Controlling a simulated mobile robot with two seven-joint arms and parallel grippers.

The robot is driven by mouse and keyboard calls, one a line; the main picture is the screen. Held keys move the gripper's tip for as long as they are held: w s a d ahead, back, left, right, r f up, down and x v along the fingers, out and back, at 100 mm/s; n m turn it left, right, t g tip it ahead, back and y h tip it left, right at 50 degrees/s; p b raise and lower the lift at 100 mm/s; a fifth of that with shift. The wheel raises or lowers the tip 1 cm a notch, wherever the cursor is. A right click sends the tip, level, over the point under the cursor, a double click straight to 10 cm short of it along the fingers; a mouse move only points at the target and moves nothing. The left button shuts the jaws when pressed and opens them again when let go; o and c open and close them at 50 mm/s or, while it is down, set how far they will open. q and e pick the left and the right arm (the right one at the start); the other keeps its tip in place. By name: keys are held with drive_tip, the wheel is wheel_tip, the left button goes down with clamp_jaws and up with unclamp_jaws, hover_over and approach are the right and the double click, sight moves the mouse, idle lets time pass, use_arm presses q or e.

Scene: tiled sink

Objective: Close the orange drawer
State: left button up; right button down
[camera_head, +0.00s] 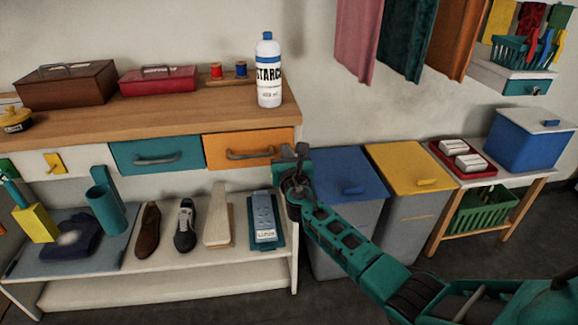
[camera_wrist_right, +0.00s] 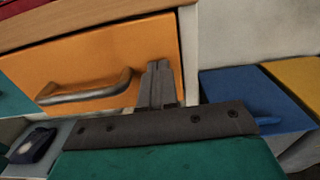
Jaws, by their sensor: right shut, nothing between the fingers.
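The orange drawer (camera_head: 222,145) is the rightmost drawer under the wooden worktop, with a grey bar handle (camera_head: 250,153). Its front looks nearly in line with the teal drawer beside it; I cannot tell whether a small gap remains. In the right wrist view, the orange front (camera_wrist_right: 120,52) fills the upper left, with its handle (camera_wrist_right: 85,92) left of my fingers. My right gripper (camera_head: 301,152) is shut and empty at the right end of the drawer front. Its fingertips (camera_wrist_right: 158,66) overlap the front's right edge; contact is unclear. My left gripper is not in view.
A teal drawer (camera_head: 155,157) is left of the orange one. A starch bottle (camera_head: 268,88) stands on the worktop (camera_head: 180,108) above. Blue (camera_head: 348,175) and yellow (camera_head: 405,165) lidded bins stand close to the right.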

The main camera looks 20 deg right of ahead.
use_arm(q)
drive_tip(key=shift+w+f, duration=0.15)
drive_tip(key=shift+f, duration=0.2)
use_arm(e)
drive_tip(key=shift+w+d+r, duration=0.15)
drive_tip(key=shift+w, duration=0.3)
drive_tip(key=shift+w+d+r, duration=0.15)
drive_tip(key=shift+w, duration=0.25)
drive_tip(key=shift+r, duration=0.1)
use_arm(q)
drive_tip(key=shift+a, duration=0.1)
use_arm(e)
drive_tip(key=shift+s, duration=0.1)
